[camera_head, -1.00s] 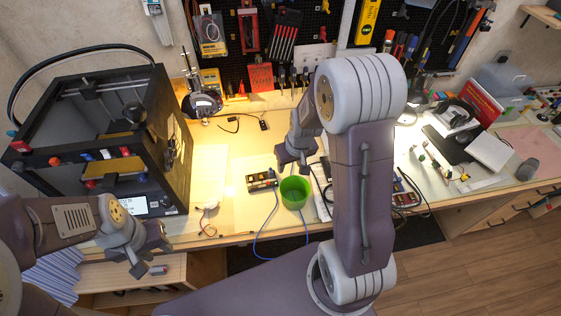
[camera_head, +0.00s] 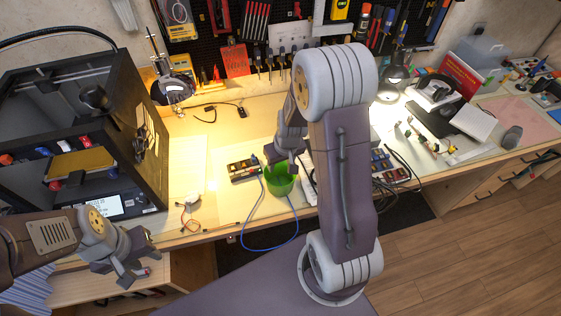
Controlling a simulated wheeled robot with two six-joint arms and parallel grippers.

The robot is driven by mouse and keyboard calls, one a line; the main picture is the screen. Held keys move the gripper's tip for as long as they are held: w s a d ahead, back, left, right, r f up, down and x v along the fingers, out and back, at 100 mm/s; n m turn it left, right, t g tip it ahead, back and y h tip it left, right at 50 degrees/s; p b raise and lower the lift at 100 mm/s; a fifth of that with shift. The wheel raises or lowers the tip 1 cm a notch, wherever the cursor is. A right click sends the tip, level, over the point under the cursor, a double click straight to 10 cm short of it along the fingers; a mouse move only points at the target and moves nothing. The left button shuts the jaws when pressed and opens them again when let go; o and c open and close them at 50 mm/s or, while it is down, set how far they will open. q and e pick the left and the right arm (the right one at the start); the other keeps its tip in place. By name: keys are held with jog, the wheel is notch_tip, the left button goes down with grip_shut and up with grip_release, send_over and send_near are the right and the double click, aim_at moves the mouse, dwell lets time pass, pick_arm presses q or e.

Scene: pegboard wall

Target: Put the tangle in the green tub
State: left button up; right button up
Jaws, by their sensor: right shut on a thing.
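The green tub (camera_head: 281,186) stands near the front edge of the bench, right of a small black box. My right gripper (camera_head: 283,160) points down at the tub's far side, its tips at or just inside the rim. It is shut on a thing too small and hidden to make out. I cannot clearly pick out the tangle. Thin red and orange wires (camera_head: 190,218) lie loose on the bench at the left, by a small white part. My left gripper (camera_head: 137,271) is open and empty, in front of the bench at lower left.
A blue cable (camera_head: 243,234) loops over the bench's front edge by the tub. The black box (camera_head: 244,170) stands left of the tub. A black 3D printer (camera_head: 80,140) fills the left end. Dark cables (camera_head: 402,172) lie right of my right arm. The left-middle bench is mostly clear.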

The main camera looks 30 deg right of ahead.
aim_at(281, 167)
notch_tip(281, 167, down, 4)
jog(key=b, duration=0.3)
jog(key=shift+f, duration=0.15)
jog(key=o, duration=1.4)
jog(key=shift+c, duration=0.2)
notch_tip(281, 167, up, 8)
jog(key=p, duration=0.7)
jog(key=shift+f, duration=0.4)
